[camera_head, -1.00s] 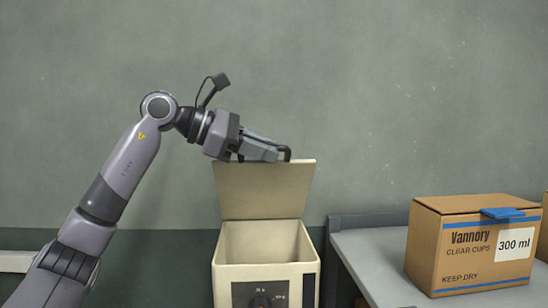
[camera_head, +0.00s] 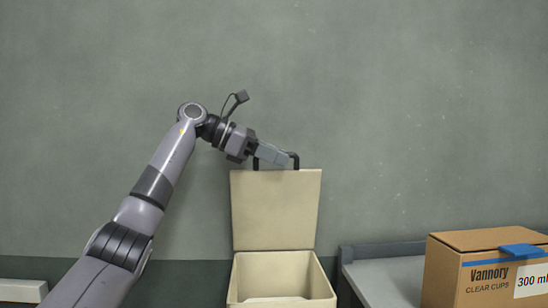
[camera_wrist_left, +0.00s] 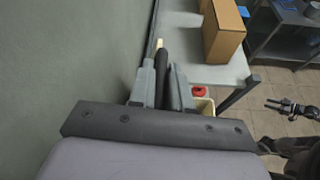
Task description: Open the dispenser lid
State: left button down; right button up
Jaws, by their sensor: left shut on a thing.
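The dispenser (camera_head: 242,276) is a cream box below the middle of the head view, its top open and its inside showing. Its cream lid (camera_head: 276,212) stands up nearly upright at the back edge. A black handle (camera_head: 295,158) sits on the lid's top edge. My left gripper (camera_head: 280,156) is shut on this handle. In the left wrist view, the dark handle (camera_wrist_left: 163,75) lies between the two grey fingers, and a bit of the cream dispenser (camera_wrist_left: 205,104) shows beyond them.
A grey table (camera_head: 378,281) stands right of the dispenser, with a cardboard cup box (camera_head: 465,285) carrying a blue strip. A plain green-grey wall is close behind the lid. The wrist view shows tiled floor (camera_wrist_left: 262,75) beyond the table.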

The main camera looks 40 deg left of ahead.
pick_arm(q)
jog(key=shift+w+a, duration=0.1)
jog(key=shift+a, duration=0.1)
dwell(0.3)
jog(key=c, duration=1.4)
grip_release()
jog(key=v, duration=0.7)
jog(key=shift+a, duration=0.1)
jog(key=shift+f, duration=0.1)
